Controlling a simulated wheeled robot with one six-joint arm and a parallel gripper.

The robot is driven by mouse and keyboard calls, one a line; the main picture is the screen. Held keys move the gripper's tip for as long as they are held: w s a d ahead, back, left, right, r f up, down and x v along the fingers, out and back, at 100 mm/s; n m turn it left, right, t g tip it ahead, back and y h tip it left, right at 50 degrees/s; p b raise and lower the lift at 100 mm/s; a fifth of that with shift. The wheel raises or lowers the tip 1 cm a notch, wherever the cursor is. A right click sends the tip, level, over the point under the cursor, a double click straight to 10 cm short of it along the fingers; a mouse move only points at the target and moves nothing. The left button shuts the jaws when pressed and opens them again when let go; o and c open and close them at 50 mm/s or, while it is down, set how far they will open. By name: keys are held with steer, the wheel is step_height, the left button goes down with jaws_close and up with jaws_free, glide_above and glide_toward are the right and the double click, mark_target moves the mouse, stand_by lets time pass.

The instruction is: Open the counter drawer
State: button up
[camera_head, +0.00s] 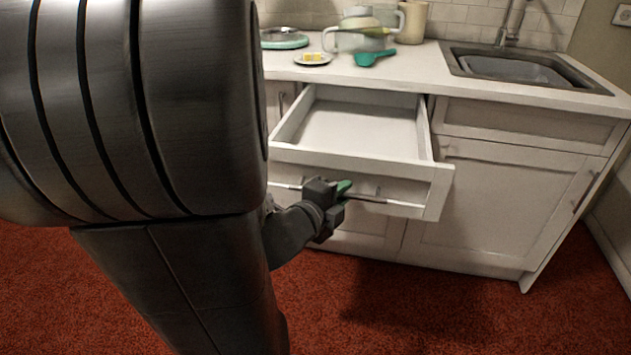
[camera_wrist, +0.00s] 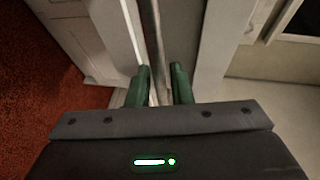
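The counter drawer (camera_head: 432,186) is white and stands pulled well out from the cabinet. Its inside (camera_head: 356,128) looks empty. A thin metal bar handle (camera_head: 384,201) runs across its front; it also shows upright in the wrist view (camera_wrist: 154,40). My gripper (camera_head: 345,188) is at the middle of this handle. In the wrist view the green fingers of my gripper (camera_wrist: 160,85) stand close on either side of the bar and appear shut on it.
The white counter (camera_head: 430,75) above holds a teal turntable (camera_head: 284,40), a plate with yellow pieces (camera_head: 313,58), a pitcher (camera_head: 362,36) and a teal scoop (camera_head: 374,57). A sink (camera_head: 505,67) is at right. Closed cabinet doors (camera_head: 497,200) stand below. The red carpet (camera_head: 400,310) in front is clear.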

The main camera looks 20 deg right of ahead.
steer(key=p+v, duration=0.3)
steer(key=v, duration=1)
steer(key=shift+s+a, duration=0.2)
steer(key=shift+a, duration=0.1)
steer(key=shift+r, duration=0.15)
steer(key=b+x, duration=0.2)
steer(key=x, duration=0.9)
stand_by(0.8)
steer(key=shift+a, duration=0.1)
